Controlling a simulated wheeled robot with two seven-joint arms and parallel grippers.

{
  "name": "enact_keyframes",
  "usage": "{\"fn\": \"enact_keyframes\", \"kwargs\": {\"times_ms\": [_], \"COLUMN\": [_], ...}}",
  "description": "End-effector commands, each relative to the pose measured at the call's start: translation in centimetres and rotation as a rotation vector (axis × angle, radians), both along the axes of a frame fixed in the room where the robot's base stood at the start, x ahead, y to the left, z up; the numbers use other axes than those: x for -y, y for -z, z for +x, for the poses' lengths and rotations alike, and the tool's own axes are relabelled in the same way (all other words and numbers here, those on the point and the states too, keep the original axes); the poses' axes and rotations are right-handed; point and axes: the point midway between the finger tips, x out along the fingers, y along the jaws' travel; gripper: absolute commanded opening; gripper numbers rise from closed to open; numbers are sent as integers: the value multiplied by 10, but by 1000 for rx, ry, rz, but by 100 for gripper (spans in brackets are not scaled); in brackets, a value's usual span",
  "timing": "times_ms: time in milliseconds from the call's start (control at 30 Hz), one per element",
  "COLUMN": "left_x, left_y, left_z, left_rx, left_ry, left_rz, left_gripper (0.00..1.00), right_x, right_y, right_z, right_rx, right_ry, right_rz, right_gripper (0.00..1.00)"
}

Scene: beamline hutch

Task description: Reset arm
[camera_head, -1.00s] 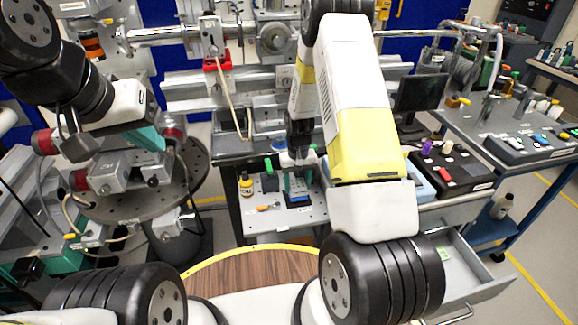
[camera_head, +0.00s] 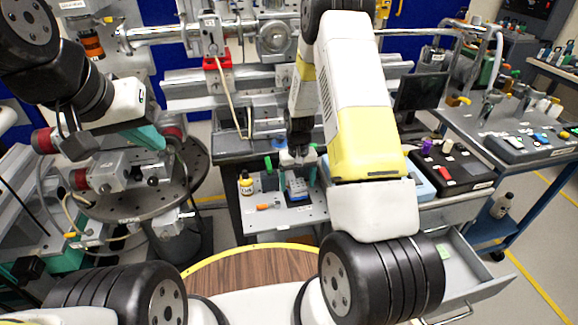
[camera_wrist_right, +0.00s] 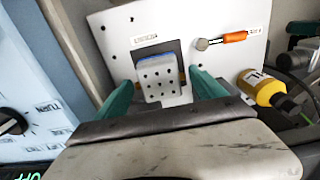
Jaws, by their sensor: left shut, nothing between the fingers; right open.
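My right gripper (camera_head: 297,160) is above the white board with holes, at the end of the arm reaching down in the middle of the head view. In the right wrist view its two teal fingers (camera_wrist_right: 160,80) are apart. A small grey block with round holes and a blue edge (camera_wrist_right: 157,88) shows between them, on a dark pad on the board. The block also shows in the head view (camera_head: 296,187), below the gripper. My left gripper (camera_head: 150,137) is at the left, teal fingers together and empty, near the round perforated table.
The white board (camera_head: 262,218) also carries a yellow bottle (camera_head: 246,184) and an orange-handled tool (camera_wrist_right: 232,38). An open grey drawer (camera_head: 468,268) is at the lower right. A black box (camera_head: 455,172) lies right of my right arm. The round wooden top (camera_head: 250,268) in front is clear.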

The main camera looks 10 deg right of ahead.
Motion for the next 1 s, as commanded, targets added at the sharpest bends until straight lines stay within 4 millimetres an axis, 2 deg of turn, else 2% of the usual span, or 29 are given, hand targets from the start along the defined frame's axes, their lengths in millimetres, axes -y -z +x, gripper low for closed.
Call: {"fn": "enact_keyframes", "kwargs": {"times_ms": [300, 567, 667, 767, 833, 1000], "left_x": [0, 0, 0, 0, 0, 0], "left_y": [0, 0, 0, 0, 0, 0], "left_z": [0, 0, 0, 0, 0, 0], "left_rx": [0, 0, 0, 0, 0, 0], "left_ry": [0, 0, 0, 0, 0, 0], "left_rz": [0, 0, 0, 0, 0, 0], "left_gripper": [0, 0, 0, 0, 0, 0], "right_x": [0, 0, 0, -2, -3, -8], "right_y": [-54, -72, -86, -119, -151, -231], "right_z": [1, 1, 0, -5, -12, -46], "right_rx": [5, 3, 17, 54, 90, 185], "right_ry": [0, 0, 3, 8, 13, 18], "right_rz": [0, 0, 7, 24, 41, 86], "right_gripper": [80, 80, 80, 80, 80, 80]}}
